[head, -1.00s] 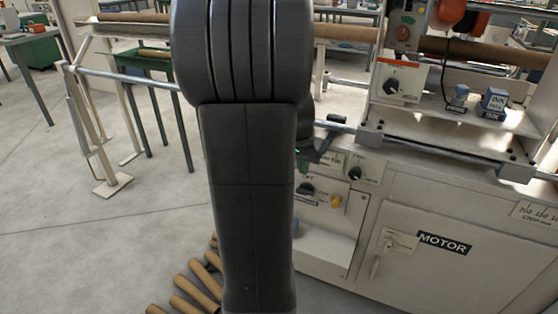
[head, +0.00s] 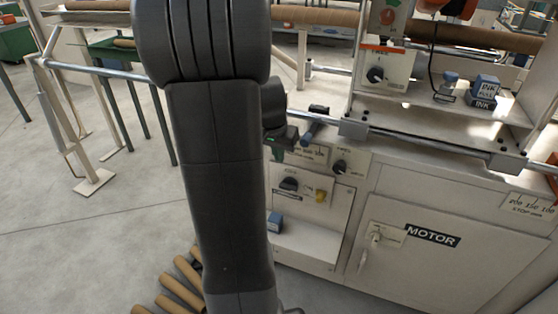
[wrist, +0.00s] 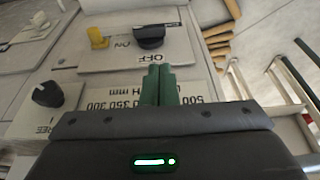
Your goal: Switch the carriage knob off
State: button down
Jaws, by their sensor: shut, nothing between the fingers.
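Several black knobs show; I cannot tell by a readable label which is the carriage knob. One knob (head: 289,184) is on the lower front panel beside a yellow part; in the wrist view this knob (wrist: 149,37) has ON and OFF marks, and its pointer is unclear. A second knob (head: 339,167) is to its upper right; in the wrist view this knob (wrist: 47,94) has a label ending in "REE". A third knob (head: 376,74) is on the upper white box. My gripper (wrist: 159,85) has green fingers, shut and empty, over a numbered plate, apart from the knobs.
A metal rail (head: 420,138) runs above the panel. A MOTOR door (head: 432,237) is at the right. Cardboard tubes (head: 180,290) lie on the floor. My arm hides part of the machine's left side.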

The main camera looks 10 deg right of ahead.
jog(key=b, duration=0.3)
send_near(280, 185)
jog(key=x, duration=0.2)
jog(key=d+x, duration=0.1)
jog(key=x, duration=0.2)
jog(key=shift+w+d+f, duration=0.1)
jog(key=shift+f, duration=0.65)
jog(key=shift+w+a+f+g+h+b, duration=0.25)
jog(key=shift+g+h+b, duration=0.25)
jog(key=shift+h+b, duration=0.3)
jog(key=shift+w+a+f+n+g+h+b, duration=0.15)
jog(key=shift+a+f+n+g+h+b, duration=0.2)
jog(key=shift+g+h+b, duration=0.45)
jog(key=h, duration=0.1)
jog(key=f+g+h+b, duration=0.1)
jog(key=h+b, duration=0.1)
jog(key=shift+w+a+f+n+g+h, duration=0.2)
jog(key=shift+w+a+n+g+h, duration=0.1)
jog(key=shift+a+n+g, duration=0.1)
jog(key=g+h, duration=0.1)
jog(key=h, duration=0.1)
jog(key=f+g+h+b, duration=0.1)
jog(key=shift+a+f+n+h, duration=0.1)
jog(key=shift+f+n+h, duration=0.2)
jog(key=shift+n+h, duration=0.1)
jog(key=shift+r, duration=0.2)
